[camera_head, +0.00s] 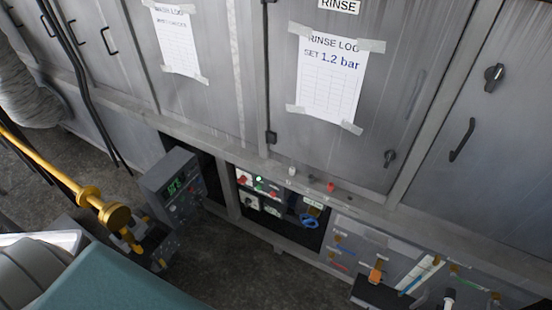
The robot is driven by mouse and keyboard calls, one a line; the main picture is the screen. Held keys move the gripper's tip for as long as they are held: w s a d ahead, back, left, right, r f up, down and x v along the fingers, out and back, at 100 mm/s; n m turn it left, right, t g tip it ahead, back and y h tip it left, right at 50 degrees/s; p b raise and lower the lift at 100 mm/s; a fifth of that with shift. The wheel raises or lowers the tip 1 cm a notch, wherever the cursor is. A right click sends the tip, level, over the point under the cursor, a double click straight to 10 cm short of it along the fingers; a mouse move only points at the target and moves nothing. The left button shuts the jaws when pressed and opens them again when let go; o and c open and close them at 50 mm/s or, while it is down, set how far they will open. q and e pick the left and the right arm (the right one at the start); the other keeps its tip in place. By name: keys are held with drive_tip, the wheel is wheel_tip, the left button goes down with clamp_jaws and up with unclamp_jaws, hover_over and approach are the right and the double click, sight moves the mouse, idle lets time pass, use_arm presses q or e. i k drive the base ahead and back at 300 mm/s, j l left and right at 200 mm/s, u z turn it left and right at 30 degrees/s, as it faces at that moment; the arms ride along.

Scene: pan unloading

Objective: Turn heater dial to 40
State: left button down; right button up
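A dark grey control box (175,186) stands at the lower left of the middle, set at an angle by an opening under the cabinets. It has a lit green display (174,186), whose digits are too small to read surely, and small controls on its face. Which of them is the heater dial, and where it points, I cannot tell.
A recess (285,205) holds switches and blue cable. A panel with coloured lines (390,255) is at lower right. Bare floor (235,265) lies between.

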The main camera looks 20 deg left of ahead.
sight(247, 201)
drive_tip(key=u, duration=1)
